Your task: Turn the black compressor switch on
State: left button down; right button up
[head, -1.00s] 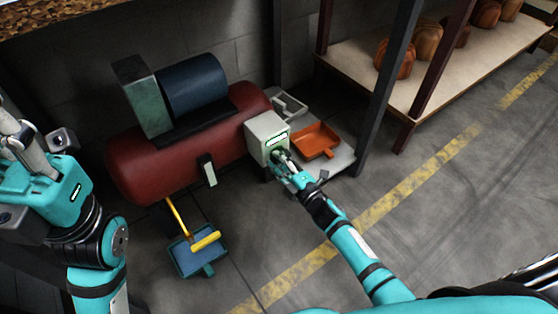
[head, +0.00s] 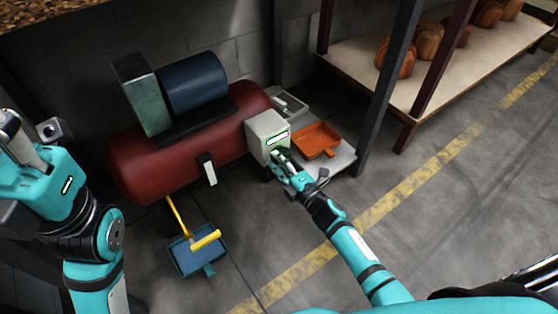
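The compressor has a red tank (head: 165,160), a blue motor (head: 195,84) and a pale grey box (head: 262,127) on its right end. My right gripper (head: 280,156) is at the front face of this box, at its lower edge. The black switch cannot be made out; the gripper covers that part of the box. I cannot tell whether the gripper touches the box or whether its fingers are open. My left gripper (head: 22,130) is raised at the left edge, away from the compressor, and its fingers are partly cut off.
An orange tray (head: 316,139) sits on a low grey platform (head: 341,158) right of the box. A dark post (head: 388,90) and a shelf with brown hat forms (head: 397,60) stand at the right.

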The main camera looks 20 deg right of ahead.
jog(key=o, duration=0.3)
jog(key=v, duration=1.2)
jog(key=shift+r, duration=0.1)
